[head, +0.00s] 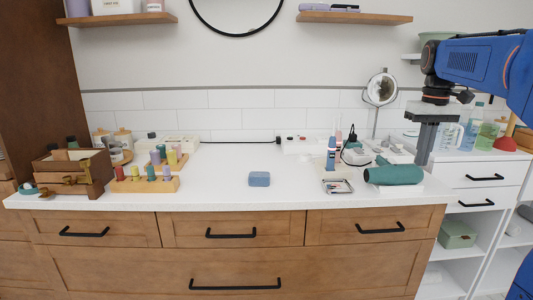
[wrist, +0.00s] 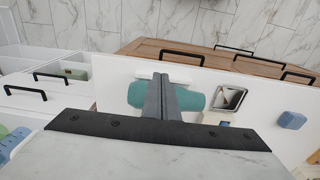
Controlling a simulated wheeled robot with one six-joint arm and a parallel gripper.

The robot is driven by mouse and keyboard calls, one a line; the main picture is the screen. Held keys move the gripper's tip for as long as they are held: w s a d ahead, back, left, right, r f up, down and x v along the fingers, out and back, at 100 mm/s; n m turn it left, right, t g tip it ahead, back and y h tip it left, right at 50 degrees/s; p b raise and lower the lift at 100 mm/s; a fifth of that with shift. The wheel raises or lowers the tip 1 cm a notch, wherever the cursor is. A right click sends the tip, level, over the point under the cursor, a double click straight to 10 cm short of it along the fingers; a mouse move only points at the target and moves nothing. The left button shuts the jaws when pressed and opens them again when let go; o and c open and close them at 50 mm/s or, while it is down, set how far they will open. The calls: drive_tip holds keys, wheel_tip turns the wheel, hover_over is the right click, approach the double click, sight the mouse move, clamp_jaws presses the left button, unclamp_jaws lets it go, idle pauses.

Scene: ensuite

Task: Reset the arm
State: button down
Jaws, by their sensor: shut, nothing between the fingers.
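My blue arm (head: 480,62) reaches in from the right in the head view. My gripper (head: 422,160) points down over the right end of the white counter (head: 225,190). Its two grey fingers are together with nothing between them. In the wrist view the closed gripper (wrist: 168,95) stands in front of a teal cylinder (wrist: 195,101) and hides part of it. In the head view the teal cylinder (head: 396,174) lies on the counter, left of the fingers. I cannot tell whether the fingers touch it.
A blue block (head: 259,179) lies mid-counter, with clear counter around it. A small metal tray (head: 337,186) is beside the cylinder. A round mirror (head: 381,88) stands behind. Bottles (head: 474,125) stand on the white cabinet at right. Wooden boxes (head: 72,172) and peg racks (head: 145,184) fill the left.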

drive_tip(key=s+a+f+t, duration=0.1)
drive_tip(key=s+a+f, duration=0.3)
drive_tip(key=s+f, duration=0.3)
drive_tip(key=s+a+f+t, duration=0.2)
drive_tip(key=s+a+f, duration=0.3)
drive_tip(key=s+f, duration=0.3)
drive_tip(key=s+a+f+t, duration=0.1)
drive_tip(key=s+a+f, duration=0.4)
drive_tip(key=s, duration=0.8)
wheel_tip(320, 180, down, 3)
drive_tip(key=shift+f, duration=0.1)
drive_tip(key=shift+s, duration=0.1)
